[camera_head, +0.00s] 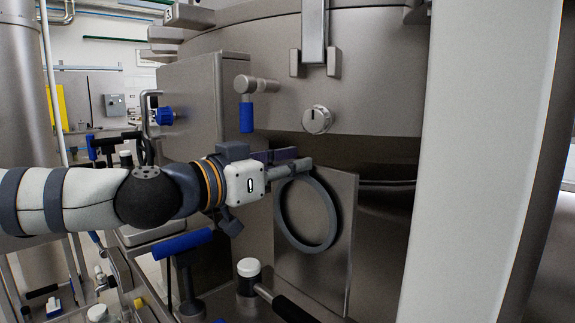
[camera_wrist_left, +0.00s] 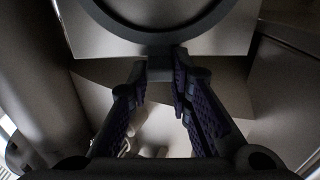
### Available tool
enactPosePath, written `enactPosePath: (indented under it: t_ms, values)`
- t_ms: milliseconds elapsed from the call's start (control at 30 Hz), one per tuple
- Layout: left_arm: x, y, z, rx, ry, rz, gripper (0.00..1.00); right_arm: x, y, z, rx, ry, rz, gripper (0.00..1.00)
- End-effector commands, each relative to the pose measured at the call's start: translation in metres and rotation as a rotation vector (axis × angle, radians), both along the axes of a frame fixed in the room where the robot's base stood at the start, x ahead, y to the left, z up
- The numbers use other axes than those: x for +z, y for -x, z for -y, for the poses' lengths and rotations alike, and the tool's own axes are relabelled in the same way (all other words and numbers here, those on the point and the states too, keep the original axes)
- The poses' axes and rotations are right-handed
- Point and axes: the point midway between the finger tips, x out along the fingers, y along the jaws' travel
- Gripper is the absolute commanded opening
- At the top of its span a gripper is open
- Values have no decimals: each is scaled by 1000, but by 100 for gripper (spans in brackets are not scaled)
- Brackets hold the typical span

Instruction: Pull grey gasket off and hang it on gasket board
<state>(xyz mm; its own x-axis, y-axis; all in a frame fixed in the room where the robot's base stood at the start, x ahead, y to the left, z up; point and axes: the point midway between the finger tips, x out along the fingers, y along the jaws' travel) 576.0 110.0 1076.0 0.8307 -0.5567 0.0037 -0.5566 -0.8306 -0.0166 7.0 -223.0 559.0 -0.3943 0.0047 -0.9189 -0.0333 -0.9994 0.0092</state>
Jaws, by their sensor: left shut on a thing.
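The grey gasket (camera_head: 282,222) is a ring facing the flat metal board (camera_head: 341,262) in the head view. My left gripper (camera_head: 290,168) reaches in from the left and is shut on the gasket's upper edge. In the left wrist view the gasket (camera_wrist_left: 155,38) is a dark arc in front of the board (camera_wrist_left: 90,42). There the left gripper's fingers (camera_wrist_left: 162,72) close on a small grey tab below the arc. I cannot tell whether the ring touches the board or hangs on a peg. My right gripper is not in view.
A large steel machine housing (camera_head: 370,80) with a round knob (camera_head: 317,120) and a blue-handled valve (camera_head: 247,112) stands behind. A blue T-handle (camera_head: 182,244) and a white-capped fitting (camera_head: 248,268) stand below my left arm. A pale column (camera_head: 470,170) blocks the right side.

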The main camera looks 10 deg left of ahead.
Motion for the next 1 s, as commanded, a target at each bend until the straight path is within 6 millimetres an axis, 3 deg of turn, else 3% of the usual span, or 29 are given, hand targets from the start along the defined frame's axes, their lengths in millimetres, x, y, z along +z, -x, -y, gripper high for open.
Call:
enactPosePath:
  t_ms: [267, 300, 367, 733, 1000]
  values:
    - [-1, -7, 5, 0, -1, -1, 0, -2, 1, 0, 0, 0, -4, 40]
    - [0, -7, 4, 0, 0, 0, 28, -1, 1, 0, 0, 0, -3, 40]
    - [0, -7, 4, 1, 0, 0, 42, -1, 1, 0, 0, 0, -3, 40]
    - [1, 0, -2, 3, 1, 1, 42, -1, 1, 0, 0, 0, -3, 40]
    - [2, 59, -40, 2, 3, 5, 42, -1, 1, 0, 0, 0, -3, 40]
